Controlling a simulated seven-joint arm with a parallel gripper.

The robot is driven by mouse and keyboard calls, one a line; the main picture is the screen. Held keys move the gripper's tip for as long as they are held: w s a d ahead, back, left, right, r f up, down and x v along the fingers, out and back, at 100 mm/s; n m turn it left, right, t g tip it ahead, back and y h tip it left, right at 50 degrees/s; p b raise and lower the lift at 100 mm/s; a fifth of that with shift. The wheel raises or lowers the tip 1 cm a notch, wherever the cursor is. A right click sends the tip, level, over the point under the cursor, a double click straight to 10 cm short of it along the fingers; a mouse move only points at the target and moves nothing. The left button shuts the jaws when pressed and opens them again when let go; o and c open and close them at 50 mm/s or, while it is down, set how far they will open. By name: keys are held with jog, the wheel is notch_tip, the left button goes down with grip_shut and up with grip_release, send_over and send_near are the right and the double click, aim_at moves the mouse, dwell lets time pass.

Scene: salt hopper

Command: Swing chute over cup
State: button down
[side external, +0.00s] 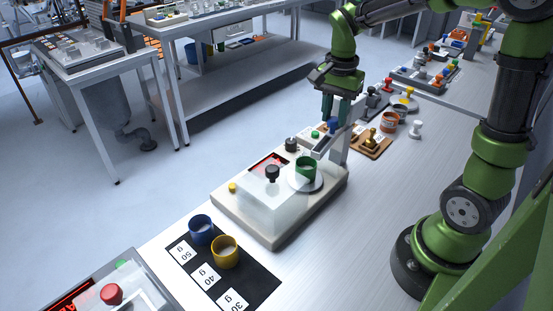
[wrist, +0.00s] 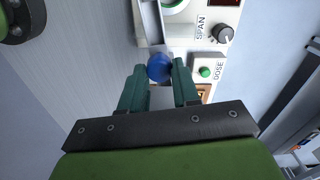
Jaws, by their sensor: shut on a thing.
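My gripper (side external: 335,119) is shut on the blue knob (side external: 333,125) of the chute. In the wrist view the blue knob (wrist: 160,67) sits between the tips of my two green fingers (wrist: 160,72). The grey chute (side external: 325,143) slopes from the post toward the green cup (side external: 306,170); its low end is close to the cup's rim, and I cannot tell whether it is over the opening. The green cup stands on the round pan of the scale. In the wrist view only a bit of the cup (wrist: 173,4) shows at the top edge, right of the chute (wrist: 151,22).
The DOSE box with a green button (wrist: 205,72) is beside the chute. Blue and yellow cups (side external: 225,252) stand on a black mat. A wooden block with brass weights (side external: 371,140) is behind the post.

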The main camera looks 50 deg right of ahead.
jog(key=shift+w+m, duration=0.7)
jog(key=shift+m, duration=0.3)
jog(key=shift+w+r, duration=0.1)
jog(key=c, duration=0.8)
grip_release()
notch_tip(320, 180, up, 17)
